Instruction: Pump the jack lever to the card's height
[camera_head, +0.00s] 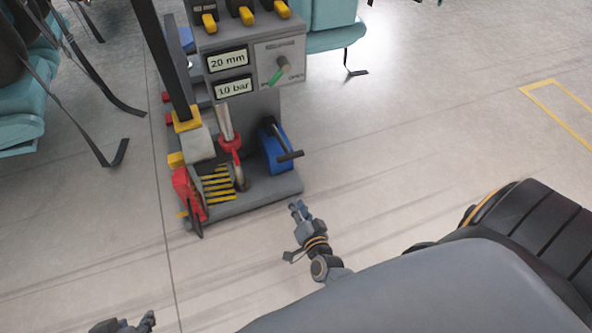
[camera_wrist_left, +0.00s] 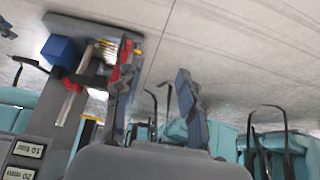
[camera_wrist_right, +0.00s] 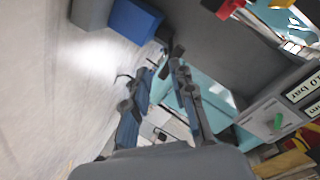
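The jack stand (camera_head: 265,190) is a grey unit with a blue pump block (camera_head: 277,148) at its right foot. A black lever (camera_head: 291,156) sticks out from this block, low and near level. Panels on the column read "20 mm" (camera_head: 227,60) and "10 bar" (camera_head: 233,88). My right gripper (camera_head: 297,206) is just in front of the stand, below the lever and apart from it. In the right wrist view its fingers (camera_wrist_right: 163,68) are open and empty, with the blue block (camera_wrist_right: 133,20) beyond. My left gripper (camera_wrist_left: 155,60) is open and empty, low at the left in the head view (camera_head: 128,325). I cannot make out a card.
A release knob with green pointer (camera_head: 280,72) sits on the column. A red device (camera_head: 188,192) and a hazard-striped plate (camera_head: 217,185) are at the stand's left foot. Teal seats (camera_head: 20,125) with hanging straps stand left and behind. The floor to the right is clear.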

